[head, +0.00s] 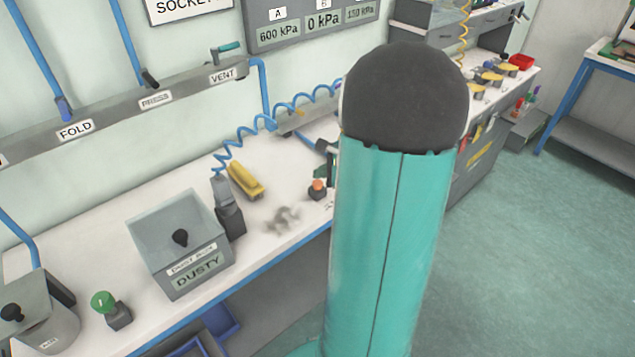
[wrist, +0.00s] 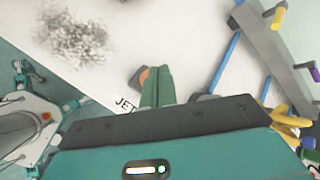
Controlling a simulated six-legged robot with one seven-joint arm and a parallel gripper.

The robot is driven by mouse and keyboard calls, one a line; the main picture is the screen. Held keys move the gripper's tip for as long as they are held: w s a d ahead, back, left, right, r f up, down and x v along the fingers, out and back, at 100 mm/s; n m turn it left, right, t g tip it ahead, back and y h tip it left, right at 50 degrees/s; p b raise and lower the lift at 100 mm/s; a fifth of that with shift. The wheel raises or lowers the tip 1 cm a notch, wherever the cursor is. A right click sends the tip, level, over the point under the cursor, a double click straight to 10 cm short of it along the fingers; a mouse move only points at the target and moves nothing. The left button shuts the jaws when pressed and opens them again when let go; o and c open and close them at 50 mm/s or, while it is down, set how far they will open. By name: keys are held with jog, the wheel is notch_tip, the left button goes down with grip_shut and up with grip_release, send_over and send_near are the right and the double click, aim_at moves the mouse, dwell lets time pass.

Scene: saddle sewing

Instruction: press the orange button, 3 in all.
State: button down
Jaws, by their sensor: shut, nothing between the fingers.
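The orange button (head: 318,184) sits on a small dark box near the front edge of the white bench in the head view. In the wrist view the orange button (wrist: 144,74) shows just left of my fingertips, partly hidden by them. My gripper (wrist: 157,70) has its green fingers together and empty, close to the button. I cannot tell whether they touch it. In the head view my upright arm stands just right of the button and hides most of my gripper.
A grey dust smudge (head: 283,218) lies on the bench left of the button. A yellow tool (head: 245,180), a grey box marked DUSTY (head: 190,262) and a green button (head: 104,300) stand further left.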

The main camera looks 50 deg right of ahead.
aim_at(321, 184)
dwell(0.4)
jog(key=shift+f, duration=0.45)
jog(key=shift+f, duration=0.5)
dwell(0.6)
jog(key=shift+r, duration=0.95)
jog(key=shift+r, duration=2.5)
